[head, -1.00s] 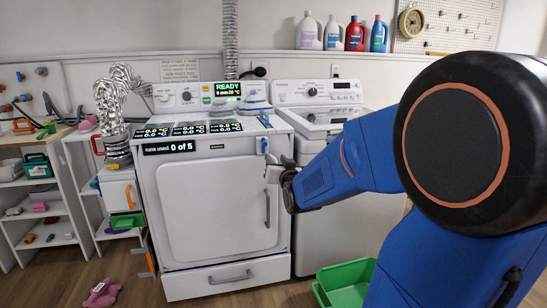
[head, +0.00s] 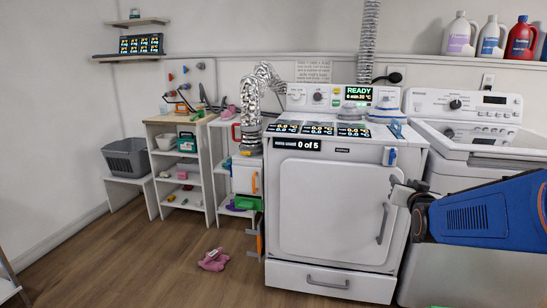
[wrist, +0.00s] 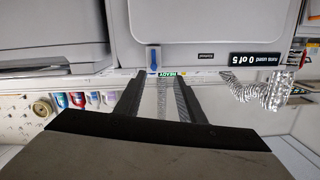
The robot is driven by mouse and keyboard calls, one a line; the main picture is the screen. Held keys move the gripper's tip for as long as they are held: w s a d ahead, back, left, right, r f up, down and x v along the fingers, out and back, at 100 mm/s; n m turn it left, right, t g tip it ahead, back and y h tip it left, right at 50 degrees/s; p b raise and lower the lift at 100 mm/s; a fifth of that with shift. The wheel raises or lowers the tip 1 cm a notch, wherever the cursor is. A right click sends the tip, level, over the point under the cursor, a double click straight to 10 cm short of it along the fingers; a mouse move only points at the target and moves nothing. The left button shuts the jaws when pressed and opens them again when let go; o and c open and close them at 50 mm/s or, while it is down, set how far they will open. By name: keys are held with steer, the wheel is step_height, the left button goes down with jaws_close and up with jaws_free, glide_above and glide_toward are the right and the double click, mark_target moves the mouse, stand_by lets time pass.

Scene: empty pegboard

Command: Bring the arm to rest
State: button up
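My arm is blue and reaches in from the right edge of the head view. My gripper (head: 398,190) is in front of the right edge of the white dryer (head: 330,215), near its door handle (head: 383,223); I cannot tell whether it touches. In the wrist view, which is upside down, my gripper's two dark fingers (wrist: 157,82) stand apart with nothing held between them. The dryer also shows there (wrist: 215,25), with a blue clip-like part (wrist: 153,58) just beyond the fingertips.
A white washer (head: 465,140) stands right of the dryer, behind my arm. White shelves (head: 188,200) and a grey basket (head: 127,158) on a low stand are on the left. A pink cloth-like thing (head: 214,260) lies on the floor. The wooden floor (head: 130,270) at front left is mostly clear.

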steer(key=s+a+f+n+g+y, duration=0.1)
steer(key=s+a+f+g, duration=0.2)
steer(key=s, duration=0.8)
steer(key=s+a+f+n+g+y, duration=0.2)
steer(key=s+a+f+g, duration=0.2)
steer(key=s+a, duration=0.3)
steer(key=s+a+f+n+g+y, duration=0.1)
steer(key=s+a+f+g, duration=0.3)
steer(key=s, duration=1)
steer(key=shift+s+a+f+n, duration=0.3)
steer(key=shift+a+f+n, duration=0.15)
steer(key=shift+f+n, duration=0.1)
steer(key=shift+c, duration=0.5)
